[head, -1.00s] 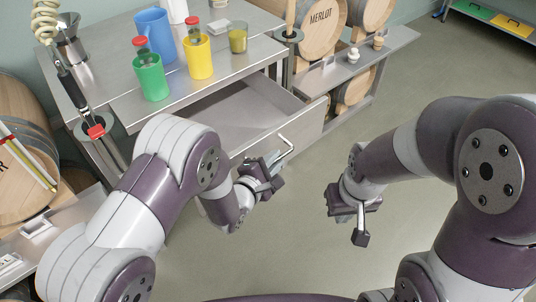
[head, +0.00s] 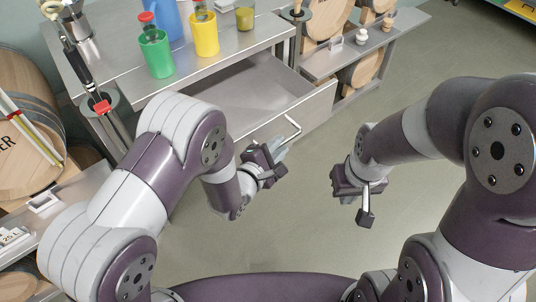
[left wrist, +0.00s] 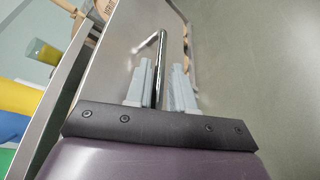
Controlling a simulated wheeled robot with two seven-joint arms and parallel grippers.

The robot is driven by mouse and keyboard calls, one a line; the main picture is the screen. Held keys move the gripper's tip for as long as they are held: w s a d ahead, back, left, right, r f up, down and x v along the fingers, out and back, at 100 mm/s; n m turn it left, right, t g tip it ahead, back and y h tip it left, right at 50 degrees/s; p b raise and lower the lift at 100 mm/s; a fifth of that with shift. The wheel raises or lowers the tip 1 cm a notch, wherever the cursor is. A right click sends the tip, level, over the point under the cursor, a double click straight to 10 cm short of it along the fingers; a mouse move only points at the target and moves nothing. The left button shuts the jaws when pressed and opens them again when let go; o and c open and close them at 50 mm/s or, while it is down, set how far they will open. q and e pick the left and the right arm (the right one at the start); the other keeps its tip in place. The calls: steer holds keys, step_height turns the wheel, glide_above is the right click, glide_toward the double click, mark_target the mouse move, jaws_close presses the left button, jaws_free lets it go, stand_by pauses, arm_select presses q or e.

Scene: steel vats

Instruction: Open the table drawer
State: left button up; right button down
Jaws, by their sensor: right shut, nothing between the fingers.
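The table drawer (head: 250,92) is pulled out from under the steel table (head: 115,88), and its empty inside shows. Its bar handle (head: 292,130) is on the drawer front and also shows in the left wrist view (left wrist: 160,62). My left gripper (head: 279,150) is at the handle. In the left wrist view its two fingers (left wrist: 161,88) stand on either side of the bar, with narrow gaps beside it, so it looks open. My right gripper (head: 366,205) is shut and empty, over the floor to the right of the drawer.
Barrels (head: 22,135) are at the left, with more behind the right shelf (head: 345,62). The floor (head: 310,215) in front is clear.

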arm_select(q)
steer(key=v, duration=1.1)
steer(key=shift+p, duration=0.35)
steer(key=shift+f, duration=0.1)
steer(key=s+a+f+m+g+y, duration=0.6)
steer(key=f+m+g, duration=0.25)
steer(key=m, duration=0.45)
steer(key=s+a+r+m+g+y, duration=0.2)
steer(key=a+r+m+g, duration=0.1)
steer(key=a+m, duration=0.25)
steer(key=a+r+p, duration=0.2)
steer(key=r+p, duration=0.4)
steer(key=r, duration=0.4)
steer(key=a+r+p, duration=0.3)
steer(key=r+p, duration=0.4)
steer(key=r, duration=0.4)
steer(key=shift+w+a+r+n+y, duration=0.2)
steer(key=shift+w+r+n+y, duration=0.1)
steer(key=shift+w+n+y, duration=0.1)
